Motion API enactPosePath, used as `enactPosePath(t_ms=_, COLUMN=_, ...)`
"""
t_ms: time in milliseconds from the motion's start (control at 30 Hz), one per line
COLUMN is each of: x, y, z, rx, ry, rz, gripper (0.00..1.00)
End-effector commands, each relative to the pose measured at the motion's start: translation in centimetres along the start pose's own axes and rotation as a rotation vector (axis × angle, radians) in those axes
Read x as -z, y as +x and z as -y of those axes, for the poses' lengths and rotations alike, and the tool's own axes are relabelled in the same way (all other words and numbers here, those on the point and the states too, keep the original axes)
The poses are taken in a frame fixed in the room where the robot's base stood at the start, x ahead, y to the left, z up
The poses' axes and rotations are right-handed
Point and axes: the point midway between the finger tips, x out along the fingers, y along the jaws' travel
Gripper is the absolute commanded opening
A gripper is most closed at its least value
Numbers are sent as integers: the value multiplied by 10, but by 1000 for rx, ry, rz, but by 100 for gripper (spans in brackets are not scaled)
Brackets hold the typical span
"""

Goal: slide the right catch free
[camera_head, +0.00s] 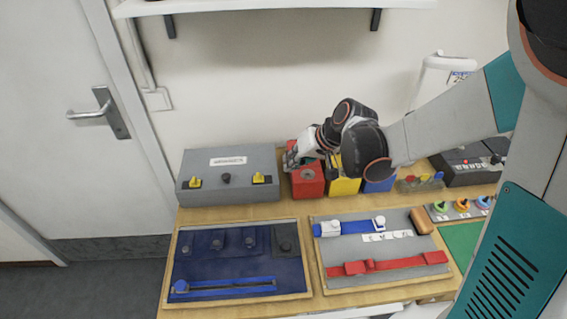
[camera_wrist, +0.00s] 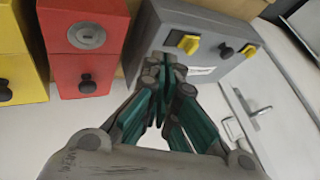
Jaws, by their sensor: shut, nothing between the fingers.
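The grey box (camera_head: 228,167) carries two yellow catches with a black knob between them. The right catch (camera_head: 259,178) is the one nearer the red box, and it also shows in the wrist view (camera_wrist: 188,44), where left and right appear swapped. The left catch (camera_head: 195,183) is at the box's other end, seen in the wrist view (camera_wrist: 247,51) too. My gripper (camera_head: 290,160) is shut and empty, near the gap between grey and red boxes. In the wrist view its fingertips (camera_wrist: 168,66) appear close beside the right catch; contact cannot be told.
The red box (camera_head: 307,184), yellow box (camera_head: 345,185) and blue box (camera_head: 379,182) stand right of the grey box. Trays with a blue strap (camera_head: 225,287) and a red strap (camera_head: 395,264) lie in front. A shelf (camera_head: 270,6) hangs above.

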Motion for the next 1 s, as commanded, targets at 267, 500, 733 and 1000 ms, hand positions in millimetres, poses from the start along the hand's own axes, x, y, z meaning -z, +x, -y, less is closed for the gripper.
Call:
enactPosePath(t_ms=267, x=0, y=-37, z=1, rx=0, ry=1, rz=0, gripper=0)
enactPosePath(t_ms=500, x=0, y=-41, z=0, rx=1, ry=0, rz=0, gripper=0)
enactPosePath(t_ms=733, x=0, y=-40, z=0, rx=0, ry=0, rz=0, gripper=0)
enactPosePath(t_ms=1000, x=-3, y=-49, z=1, rx=-17, ry=0, rz=-4, gripper=0)
